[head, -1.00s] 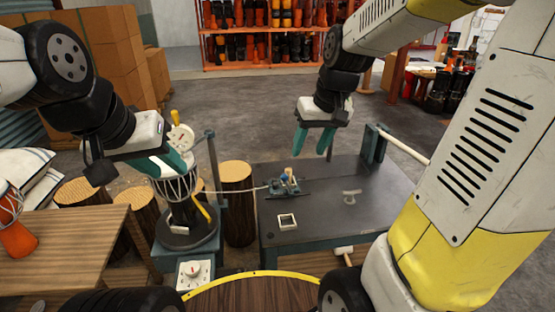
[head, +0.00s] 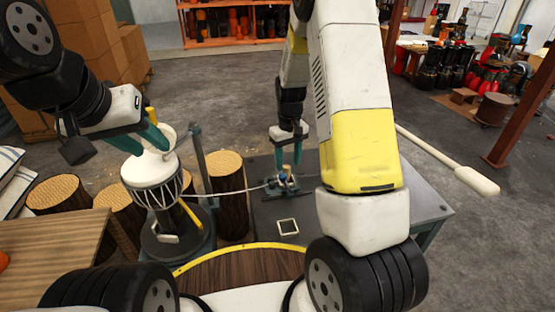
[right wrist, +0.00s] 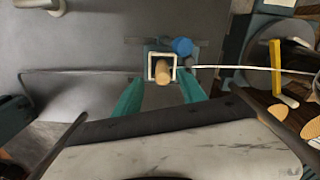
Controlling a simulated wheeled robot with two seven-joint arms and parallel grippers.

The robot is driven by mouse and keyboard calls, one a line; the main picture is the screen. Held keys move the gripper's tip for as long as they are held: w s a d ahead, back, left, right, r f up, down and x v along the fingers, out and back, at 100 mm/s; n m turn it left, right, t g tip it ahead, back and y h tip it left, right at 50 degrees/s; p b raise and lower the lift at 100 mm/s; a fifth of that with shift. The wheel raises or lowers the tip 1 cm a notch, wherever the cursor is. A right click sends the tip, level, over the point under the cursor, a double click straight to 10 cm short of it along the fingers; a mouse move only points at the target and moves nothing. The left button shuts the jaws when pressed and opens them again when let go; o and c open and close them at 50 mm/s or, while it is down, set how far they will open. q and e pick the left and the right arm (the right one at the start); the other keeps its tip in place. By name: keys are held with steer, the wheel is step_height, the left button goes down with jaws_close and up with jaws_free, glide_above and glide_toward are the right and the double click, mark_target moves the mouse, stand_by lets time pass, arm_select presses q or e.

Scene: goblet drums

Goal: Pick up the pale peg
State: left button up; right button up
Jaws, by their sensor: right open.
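The pale peg (right wrist: 162,71) shows in the right wrist view, standing in a square pale-rimmed holder (right wrist: 151,68). My right gripper (right wrist: 160,92) is open, with its two teal fingers on either side of the peg and apart from it in the picture. In the head view the right gripper (head: 288,163) is over the small fixture (head: 286,183) on the dark table, and the peg is hard to make out there. My left gripper (head: 140,140) has its teal fingers apart at the top of the white goblet drum (head: 152,175); whether they touch it is unclear.
A blue knob (right wrist: 182,46) stands close beside the holder. A thin cord (right wrist: 225,67) runs sideways from the fixture. A square frame (head: 288,227) lies nearer on the dark table (head: 262,213). Log stools (head: 227,180) stand left of the table.

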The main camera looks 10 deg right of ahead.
mark_target(287, 167)
steer(key=f, duration=0.4)
steer(key=shift+a, duration=0.2)
jaws_close()
steer(key=shift+r, duration=0.1)
